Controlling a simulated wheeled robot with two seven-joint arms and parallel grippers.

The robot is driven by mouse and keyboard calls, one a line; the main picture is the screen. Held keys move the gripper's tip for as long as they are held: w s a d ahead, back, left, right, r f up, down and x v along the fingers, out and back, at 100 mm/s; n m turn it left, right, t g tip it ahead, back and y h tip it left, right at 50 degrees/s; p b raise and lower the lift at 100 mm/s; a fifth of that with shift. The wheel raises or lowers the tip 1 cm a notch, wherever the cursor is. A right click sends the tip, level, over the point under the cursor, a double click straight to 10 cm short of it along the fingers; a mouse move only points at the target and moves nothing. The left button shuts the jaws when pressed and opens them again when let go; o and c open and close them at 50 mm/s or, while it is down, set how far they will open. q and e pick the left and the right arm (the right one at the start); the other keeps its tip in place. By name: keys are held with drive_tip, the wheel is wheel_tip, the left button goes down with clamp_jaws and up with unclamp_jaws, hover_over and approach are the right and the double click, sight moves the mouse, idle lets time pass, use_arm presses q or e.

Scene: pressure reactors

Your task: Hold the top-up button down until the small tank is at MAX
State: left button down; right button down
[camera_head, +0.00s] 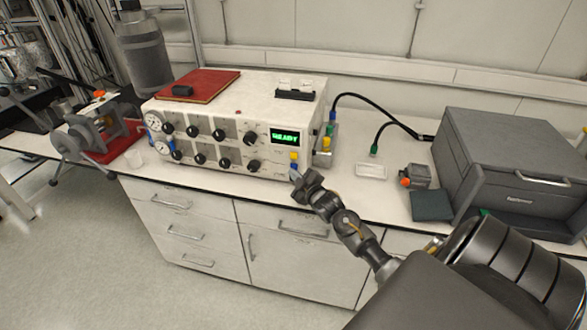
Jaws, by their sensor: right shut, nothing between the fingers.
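A white control unit (228,155) stands on the bench, with rows of black knobs, round gauges at its left end and a green lit display (285,138) that seems to read READY. Below the display is a small yellow button (294,155), with a blue part just under it. I cannot tell which is the top-up button. My right gripper (299,178) is shut and empty at the lower right of the front panel, close to the blue part; contact cannot be made out. No tank with a MAX mark can be made out. My left gripper is not in view.
A red board (199,86) lies on the unit. A white tray (371,171) and large grey box (507,160) are to the right. Black cables run behind.

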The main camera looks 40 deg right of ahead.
drive_tip(key=shift+w+d, duration=0.25)
drive_tip(key=shift+d, duration=0.1)
idle(0.6)
idle(1.6)
drive_tip(key=shift+s+a+p, duration=0.4)
drive_tip(key=shift+s+a, duration=0.1)
drive_tip(key=shift+a, duration=0.2)
drive_tip(key=shift+a, duration=0.1)
drive_tip(key=shift+s+a+r+p, duration=0.1)
drive_tip(key=shift+s+a+p, duration=0.3)
drive_tip(key=shift+a+p, duration=0.1)
drive_tip(key=shift+s+a+p, duration=0.45)
drive_tip(key=shift+s+a, duration=0.05)
drive_tip(key=shift+a, duration=0.25)
drive_tip(key=shift+s+a+p, duration=0.4)
drive_tip(key=shift+s+a, duration=0.1)
drive_tip(key=shift+a, duration=0.2)
idle(1.6)
